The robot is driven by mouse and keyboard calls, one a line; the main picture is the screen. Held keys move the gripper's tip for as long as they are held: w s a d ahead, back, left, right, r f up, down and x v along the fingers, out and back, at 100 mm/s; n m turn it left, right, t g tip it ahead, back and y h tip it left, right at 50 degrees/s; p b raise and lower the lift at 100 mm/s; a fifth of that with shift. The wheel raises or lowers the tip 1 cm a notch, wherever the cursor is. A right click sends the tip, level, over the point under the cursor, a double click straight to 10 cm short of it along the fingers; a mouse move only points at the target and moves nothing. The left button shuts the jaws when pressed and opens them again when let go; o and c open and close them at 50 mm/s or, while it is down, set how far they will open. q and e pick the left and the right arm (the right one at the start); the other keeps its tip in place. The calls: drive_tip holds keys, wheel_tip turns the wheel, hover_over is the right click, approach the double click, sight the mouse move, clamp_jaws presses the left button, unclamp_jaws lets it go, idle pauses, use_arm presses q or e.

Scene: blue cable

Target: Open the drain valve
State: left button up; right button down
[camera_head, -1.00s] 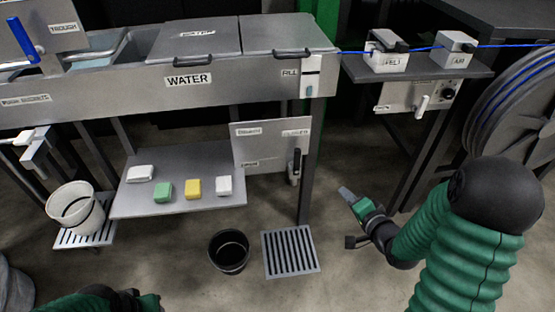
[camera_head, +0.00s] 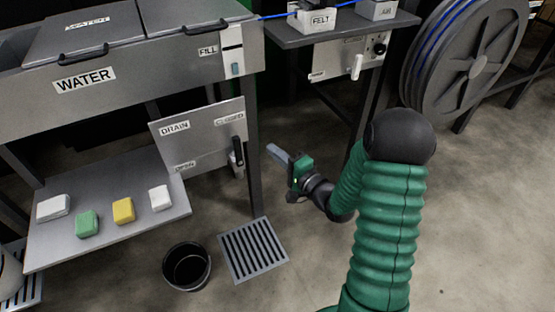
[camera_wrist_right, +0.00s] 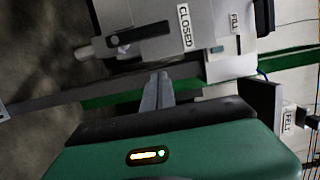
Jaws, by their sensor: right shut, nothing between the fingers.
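The drain valve panel (camera_head: 180,145) hangs under the water tank, with labels DRAIN, CLOSED and a lower-left one that seems to read OPEN. Its black lever (camera_head: 237,152) stands upright at the panel's right edge, below the CLOSED label. In the right wrist view the lever (camera_wrist_right: 138,34) lies near the CLOSED label (camera_wrist_right: 184,26), beyond the fingertips. My right gripper (camera_head: 276,153) is to the right of the lever, pointing left toward it, apart from it. Its fingers (camera_wrist_right: 157,90) are shut and empty. My left gripper is out of view.
The tank's leg (camera_head: 252,150) stands between lever and gripper in the picture. A shelf (camera_head: 110,215) with several coloured blocks is at left. A black bucket (camera_head: 187,267) and a floor grate (camera_head: 252,249) are below. A cable reel (camera_head: 470,60) stands at right.

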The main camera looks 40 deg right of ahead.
sight(236, 149)
drive_tip(key=w+a+b, duration=0.3)
drive_tip(key=w+a, duration=0.1)
drive_tip(key=w, duration=0.2)
drive_tip(key=shift+w+a, duration=0.1)
